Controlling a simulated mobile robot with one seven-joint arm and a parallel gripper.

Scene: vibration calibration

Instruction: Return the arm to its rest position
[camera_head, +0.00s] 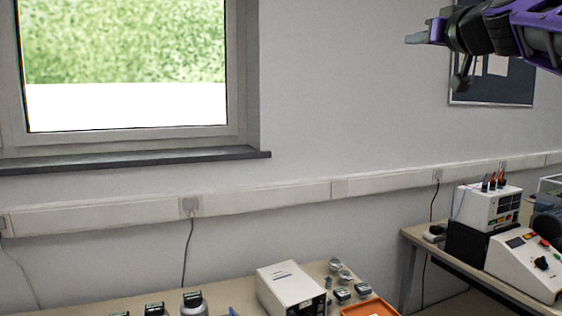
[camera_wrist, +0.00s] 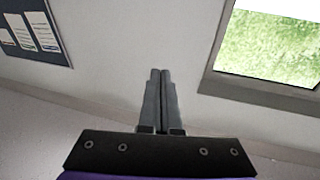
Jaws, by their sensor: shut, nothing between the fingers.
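My gripper (camera_head: 424,38) is at the upper right of the head view, at the end of my purple and black arm. It points left, high above the benches and in front of the wall. In the wrist view my gripper (camera_wrist: 160,75) shows its two grey fingers side by side, touching, with nothing between them. The fingers point toward the bare wall (camera_wrist: 125,50).
A window (camera_head: 125,150) is at the left. A notice board (camera_head: 492,92) hangs behind my arm. Below are a bench with a white box (camera_head: 290,290) and an orange tray (camera_head: 370,307), and a right bench (camera_head: 415,235) with instruments (camera_head: 490,208). The air around the gripper looks clear.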

